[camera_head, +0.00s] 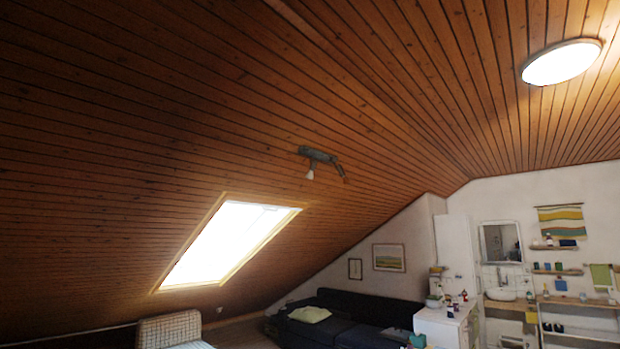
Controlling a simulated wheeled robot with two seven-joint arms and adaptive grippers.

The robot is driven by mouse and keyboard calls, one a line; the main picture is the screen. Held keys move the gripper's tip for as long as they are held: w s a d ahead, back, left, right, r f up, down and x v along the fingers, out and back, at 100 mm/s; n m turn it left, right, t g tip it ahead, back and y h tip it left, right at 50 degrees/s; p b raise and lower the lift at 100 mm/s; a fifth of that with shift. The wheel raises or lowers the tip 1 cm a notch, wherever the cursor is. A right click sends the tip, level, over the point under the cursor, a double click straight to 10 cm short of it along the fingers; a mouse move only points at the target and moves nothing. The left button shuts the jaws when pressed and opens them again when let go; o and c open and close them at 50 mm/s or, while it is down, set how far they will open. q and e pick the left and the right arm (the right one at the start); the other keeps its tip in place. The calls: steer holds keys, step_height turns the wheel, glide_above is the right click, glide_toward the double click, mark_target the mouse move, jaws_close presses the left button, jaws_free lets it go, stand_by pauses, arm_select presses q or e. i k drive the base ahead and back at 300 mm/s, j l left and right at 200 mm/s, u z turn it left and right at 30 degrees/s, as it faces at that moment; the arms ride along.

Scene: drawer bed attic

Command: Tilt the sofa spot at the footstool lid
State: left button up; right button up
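A dark spot lamp (322,161) with two heads is mounted on the sloping wood ceiling, above and left of the dark sofa (345,318). I cannot make out a footstool lid in this view. Neither of my grippers is in view.
A checked upholstered seat (168,329) stands at the lower left. A bright skylight (228,243) is set in the slope. A white cabinet (446,326) stands right of the sofa, near a washbasin (500,293) and shelves. A round ceiling lamp (561,62) is lit.

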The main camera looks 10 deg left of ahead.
mark_target(340, 168)
steer(key=i+l+z, duration=0.4)
steer(key=i+l, duration=0.5)
steer(key=i, duration=0.15)
steer(key=i+l+z, duration=0.1)
steer(key=i, duration=0.3)
steer(key=i+u, duration=0.4)
steer(key=i+l+u, duration=0.15)
steer(key=i+u, duration=0.25)
steer(key=i+j+u, duration=0.1)
steer(key=i+u, duration=0.2)
steer(key=u, duration=0.15)
steer(key=i+u, duration=0.95)
steer(key=i, duration=0.95)
